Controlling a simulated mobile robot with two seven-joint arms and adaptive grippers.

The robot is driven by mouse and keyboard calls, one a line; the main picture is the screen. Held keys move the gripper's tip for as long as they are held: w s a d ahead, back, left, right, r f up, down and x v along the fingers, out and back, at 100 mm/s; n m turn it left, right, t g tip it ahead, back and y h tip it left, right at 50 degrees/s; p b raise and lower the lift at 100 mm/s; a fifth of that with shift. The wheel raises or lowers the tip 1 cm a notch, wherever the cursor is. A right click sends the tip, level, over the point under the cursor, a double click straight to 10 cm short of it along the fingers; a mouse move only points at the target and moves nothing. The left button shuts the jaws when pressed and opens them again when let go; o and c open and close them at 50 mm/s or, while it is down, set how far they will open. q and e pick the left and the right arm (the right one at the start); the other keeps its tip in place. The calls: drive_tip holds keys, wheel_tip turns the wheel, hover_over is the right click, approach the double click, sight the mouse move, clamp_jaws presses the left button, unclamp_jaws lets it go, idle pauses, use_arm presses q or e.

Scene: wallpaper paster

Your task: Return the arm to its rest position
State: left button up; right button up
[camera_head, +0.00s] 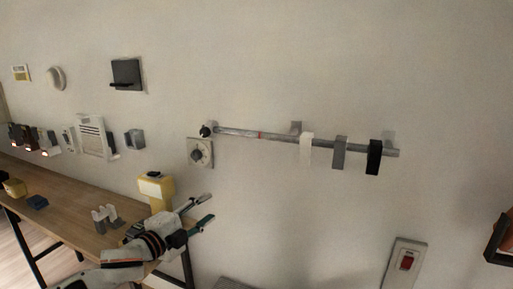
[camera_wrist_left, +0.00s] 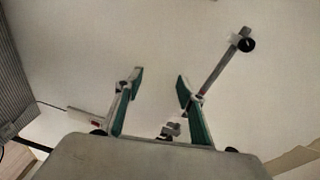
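My left gripper (camera_head: 200,212) is low in the head view, in front of the wall beside the right end of the wooden table. Its two fingers are spread apart with nothing between them. The left wrist view also shows the open fingers of this gripper (camera_wrist_left: 160,88) against the pale wall. My left arm comes in from the bottom left of the head view. My right gripper is not seen in either view.
The wooden table (camera_head: 75,215) stands along the wall at left, with a yellow device (camera_head: 155,188) near its right end. A metal rail (camera_head: 270,137) with several hanging strips is on the wall. A red switch (camera_head: 406,262) is at lower right. The wall between is bare.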

use_arm(q)
drive_tip(key=s+d+f+n+g+y, duration=0.1)
drive_tip(key=s+f+n, duration=0.45)
drive_tip(key=f, duration=0.55)
drive_tip(key=s+f+n+y, duration=0.1)
drive_tip(key=s+f+n, duration=0.3)
drive_tip(key=s+f, duration=0.5)
drive_tip(key=s+a+f+n+g+y, duration=0.1)
drive_tip(key=s+a+f+n, duration=0.3)
drive_tip(key=s+f, duration=0.6)
drive_tip(key=s+a+f+n+g+y, duration=0.2)
drive_tip(key=s+a+f+n+y, duration=0.1)
drive_tip(key=s+f, duration=0.7)
drive_tip(key=shift+s+a+f+n+g, duration=0.15)
drive_tip(key=shift+a+f+n+g, duration=0.15)
drive_tip(key=shift+a+n, duration=0.35)
drive_tip(key=shift+d, duration=0.1)
